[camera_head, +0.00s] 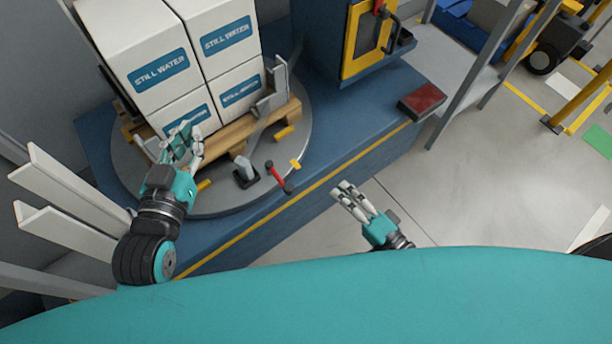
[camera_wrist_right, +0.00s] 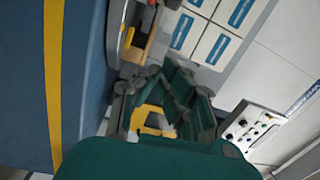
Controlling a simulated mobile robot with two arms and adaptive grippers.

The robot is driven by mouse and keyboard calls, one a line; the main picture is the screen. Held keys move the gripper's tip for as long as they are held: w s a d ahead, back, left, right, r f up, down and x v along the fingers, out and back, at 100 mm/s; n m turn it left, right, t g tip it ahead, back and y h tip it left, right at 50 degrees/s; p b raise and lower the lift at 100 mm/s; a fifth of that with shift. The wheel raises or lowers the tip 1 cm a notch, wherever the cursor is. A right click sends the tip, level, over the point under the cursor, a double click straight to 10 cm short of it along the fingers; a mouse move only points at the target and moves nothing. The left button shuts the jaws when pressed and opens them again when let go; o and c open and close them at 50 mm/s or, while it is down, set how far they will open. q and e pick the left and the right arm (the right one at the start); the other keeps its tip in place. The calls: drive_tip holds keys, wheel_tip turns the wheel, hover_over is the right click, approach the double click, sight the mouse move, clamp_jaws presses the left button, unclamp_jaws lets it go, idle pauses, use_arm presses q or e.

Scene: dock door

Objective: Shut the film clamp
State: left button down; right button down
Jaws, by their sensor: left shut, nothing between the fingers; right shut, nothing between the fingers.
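The film clamp seems to be the small grey upright piece on a black base (camera_head: 246,173) with a red lever (camera_head: 276,175) beside it, at the front of the round turntable (camera_head: 220,205). The lever's dark end points toward the platform's front edge. I cannot tell whether the clamp is open or shut. My left gripper (camera_head: 185,140) is shut and empty, in front of the lower boxes, left of the clamp. My right gripper (camera_head: 347,192) is shut and empty, right of the lever, beyond the platform edge; its fingers also show in the right wrist view (camera_wrist_right: 172,90).
White "STILL WATER" boxes (camera_head: 155,60) stand on a wooden pallet (camera_head: 228,152) on the turntable. A blue cabinet with a yellow frame (camera_head: 366,40) stands behind. A dark red box (camera_head: 422,101) sits at the platform's edge. White boards (camera_head: 70,185) stick out at left.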

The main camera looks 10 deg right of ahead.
sight(279, 177)
use_arm(q)
drive_tip(key=shift+f, duration=0.3)
use_arm(e)
drive_tip(key=shift+s+d+f, duration=0.15)
drive_tip(key=shift+s+f, duration=0.05)
drive_tip(key=shift+f, duration=0.25)
